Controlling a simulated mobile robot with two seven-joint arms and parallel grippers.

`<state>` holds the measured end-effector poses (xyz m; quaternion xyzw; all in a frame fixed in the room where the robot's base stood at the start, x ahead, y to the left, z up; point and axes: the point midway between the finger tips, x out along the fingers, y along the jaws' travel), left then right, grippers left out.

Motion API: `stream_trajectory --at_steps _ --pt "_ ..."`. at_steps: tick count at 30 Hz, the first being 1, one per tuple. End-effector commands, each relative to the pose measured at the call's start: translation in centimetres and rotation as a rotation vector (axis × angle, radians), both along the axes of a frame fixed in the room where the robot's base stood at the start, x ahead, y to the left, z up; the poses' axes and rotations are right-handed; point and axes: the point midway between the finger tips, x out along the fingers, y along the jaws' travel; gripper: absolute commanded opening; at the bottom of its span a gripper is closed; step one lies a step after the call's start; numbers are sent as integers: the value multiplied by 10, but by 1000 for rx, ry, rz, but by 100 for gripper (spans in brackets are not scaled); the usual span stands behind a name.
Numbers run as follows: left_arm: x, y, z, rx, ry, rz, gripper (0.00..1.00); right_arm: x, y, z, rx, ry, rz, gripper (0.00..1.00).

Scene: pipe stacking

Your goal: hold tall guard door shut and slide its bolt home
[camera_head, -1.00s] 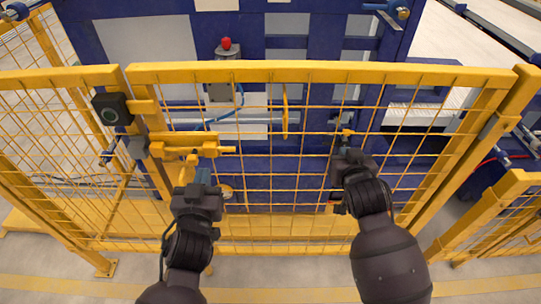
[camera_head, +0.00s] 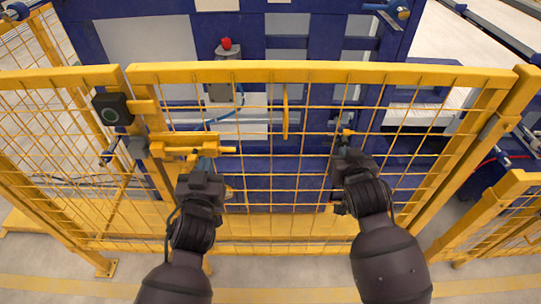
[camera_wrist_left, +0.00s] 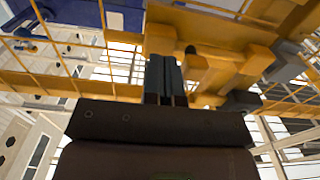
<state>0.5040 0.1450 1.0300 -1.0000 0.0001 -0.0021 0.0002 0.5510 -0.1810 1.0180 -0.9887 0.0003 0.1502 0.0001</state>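The tall yellow mesh guard door (camera_head: 320,72) stands in its frame, looking closed against the left post. Its yellow bolt (camera_head: 185,140) sits at the door's left edge, with a rod end (camera_head: 228,149) sticking out to the right. My left gripper (camera_head: 207,163) is just below the bolt. In the left wrist view its fingers (camera_wrist_left: 166,78) lie close together beside the yellow bolt parts (camera_wrist_left: 225,65), with nothing seen between them. My right gripper (camera_head: 345,145) is at the mesh by a small yellow piece (camera_head: 346,132) right of centre; its fingertips are too small to judge.
A blue machine with a red knob (camera_head: 226,44) stands behind the mesh. Another yellow fence (camera_head: 500,205) is at the right. The near floor is clear.

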Motion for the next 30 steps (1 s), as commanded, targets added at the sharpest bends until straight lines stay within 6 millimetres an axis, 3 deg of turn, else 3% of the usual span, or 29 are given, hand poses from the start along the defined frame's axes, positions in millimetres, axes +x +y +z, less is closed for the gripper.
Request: stream_trajectory --at_steps 1,30 --pt "3 0 1 -1 -1 0 0 4 -1 7 -1 -18 -1 0" --pt "9 5 0 0 -1 0 0 4 -2 8 -3 -20 -2 0"
